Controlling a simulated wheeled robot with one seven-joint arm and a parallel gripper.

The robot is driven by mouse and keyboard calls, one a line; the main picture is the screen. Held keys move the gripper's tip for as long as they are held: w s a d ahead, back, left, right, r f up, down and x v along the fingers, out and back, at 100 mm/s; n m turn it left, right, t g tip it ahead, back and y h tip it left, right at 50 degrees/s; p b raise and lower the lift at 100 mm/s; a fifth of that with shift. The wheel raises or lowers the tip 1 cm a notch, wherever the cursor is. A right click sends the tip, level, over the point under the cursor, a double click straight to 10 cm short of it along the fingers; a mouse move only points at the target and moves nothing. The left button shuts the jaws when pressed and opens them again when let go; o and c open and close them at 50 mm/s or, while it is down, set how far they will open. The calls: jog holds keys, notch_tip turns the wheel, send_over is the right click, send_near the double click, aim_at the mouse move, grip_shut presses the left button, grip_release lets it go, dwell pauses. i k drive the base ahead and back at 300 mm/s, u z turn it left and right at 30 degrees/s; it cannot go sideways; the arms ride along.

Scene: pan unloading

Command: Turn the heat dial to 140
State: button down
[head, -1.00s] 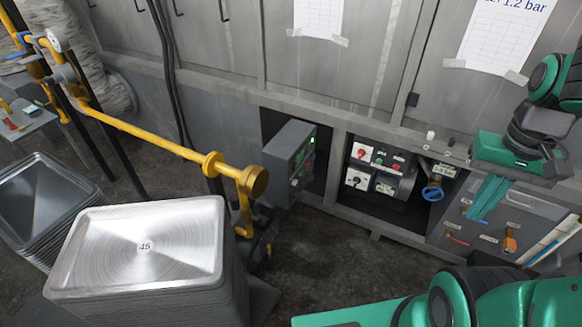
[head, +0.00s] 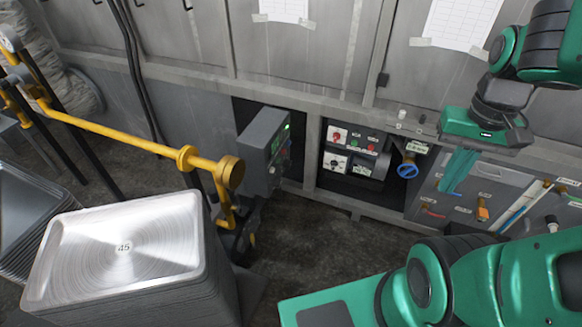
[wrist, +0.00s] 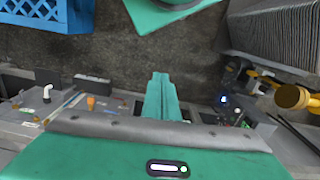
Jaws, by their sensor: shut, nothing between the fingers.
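The control panel (head: 350,154) sits in a recess of the grey wall unit. It carries a red knob (head: 337,134) and a black knob (head: 333,163) on white plates, with small green and red buttons. A grey box (head: 262,150) with a lit green display juts out to its left. I cannot read any scale, so which knob is the heat dial and its setting are unclear. My gripper (head: 450,190) is shut and empty, pointing down, to the right of the panel and apart from it. Its closed fingers also show in the wrist view (wrist: 160,80).
A blue valve wheel (head: 407,171) stands between the panel and my gripper. A yellow pipe (head: 120,138) runs on the left above a stack of metal trays (head: 70,262). A blue crate (wrist: 50,12) lies behind. Dark floor is clear before the panel.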

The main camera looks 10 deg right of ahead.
aim_at(287, 164)
jog(key=z, duration=0.9)
jog(key=k, duration=0.85)
jog(key=u, duration=0.35)
jog(key=i, duration=1.3)
